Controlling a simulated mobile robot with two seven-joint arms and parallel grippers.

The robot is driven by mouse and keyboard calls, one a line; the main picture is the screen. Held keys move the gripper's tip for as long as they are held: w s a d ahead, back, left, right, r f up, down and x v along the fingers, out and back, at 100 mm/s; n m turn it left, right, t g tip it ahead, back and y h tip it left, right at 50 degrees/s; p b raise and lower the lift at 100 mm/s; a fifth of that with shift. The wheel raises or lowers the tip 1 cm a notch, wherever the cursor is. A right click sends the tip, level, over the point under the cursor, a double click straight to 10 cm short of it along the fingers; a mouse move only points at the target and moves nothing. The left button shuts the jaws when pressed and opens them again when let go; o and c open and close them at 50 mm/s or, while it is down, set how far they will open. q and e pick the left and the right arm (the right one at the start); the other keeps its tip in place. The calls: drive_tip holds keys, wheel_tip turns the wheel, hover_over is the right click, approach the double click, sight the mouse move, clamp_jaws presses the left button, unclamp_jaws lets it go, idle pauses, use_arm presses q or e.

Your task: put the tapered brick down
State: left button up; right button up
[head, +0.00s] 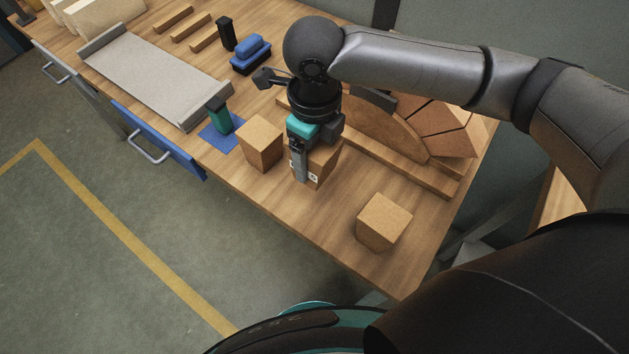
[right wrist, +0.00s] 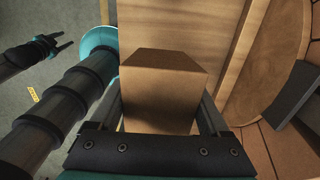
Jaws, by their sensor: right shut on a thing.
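My right gripper (head: 300,172) is shut on a tan tapered brick (head: 327,163) near the table's front edge. In the right wrist view the brick (right wrist: 165,90) sits between the two fingers, its narrower end away from the palm. The gripper hides part of it in the head view. It is at or close above the table top; I cannot tell if it touches. My left gripper (right wrist: 55,46) shows only in the right wrist view, at the upper left, its fingers apart and empty.
Similar bricks stand to the left (head: 262,144) and right (head: 384,222). Behind is a wooden arch form (head: 375,128) with bricks laid along it. A grey tray (head: 150,75), a blue mat (head: 213,138) and a blue drawer (head: 160,140) are leftward. Table is clear around the right brick.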

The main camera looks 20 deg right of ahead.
wheel_tip(320, 180, down, 9)
drive_tip(key=shift+r+b, duration=0.15)
drive_tip(key=shift+b, duration=0.7)
drive_tip(key=o, duration=1.6)
drive_tip(key=shift+f, duration=0.2)
drive_tip(key=shift+c, duration=0.2)
drive_tip(key=shift+r, duration=0.1)
wheel_tip(320, 180, up, 12)
drive_tip(key=p, duration=0.3)
drive_tip(key=shift+r, duration=0.1)
